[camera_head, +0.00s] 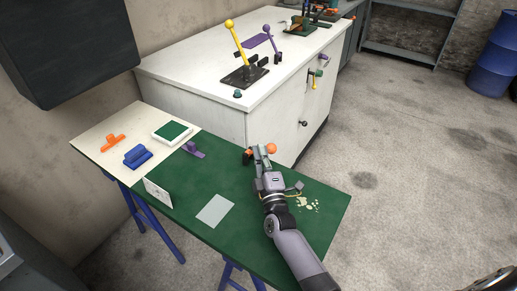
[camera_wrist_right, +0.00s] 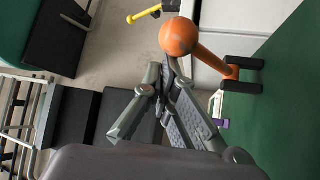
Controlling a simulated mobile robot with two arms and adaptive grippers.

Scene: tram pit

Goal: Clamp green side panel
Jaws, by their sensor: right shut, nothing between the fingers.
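A green square panel with a white rim (camera_head: 172,131) lies flat at the far edge of the table, where its cream and green parts meet. I cannot tell for sure that it is the side panel. An orange ball knob (camera_head: 271,149) stands at the table's far edge; in the wrist view the knob (camera_wrist_right: 180,37) tops an orange lever running to a dark bracket (camera_wrist_right: 243,75). My right gripper (camera_head: 259,152) is shut and empty, its fingertips (camera_wrist_right: 167,78) close beside the knob. I cannot tell whether they touch. My left gripper is out of view.
The table (camera_head: 320,222) also bears an orange handle piece (camera_head: 112,142), a blue one (camera_head: 138,156), a purple one (camera_head: 194,150), a white upright plate (camera_head: 157,191) and a grey sheet (camera_head: 215,210). A white cabinet (camera_head: 220,120) with a yellow lever (camera_head: 237,45) stands behind.

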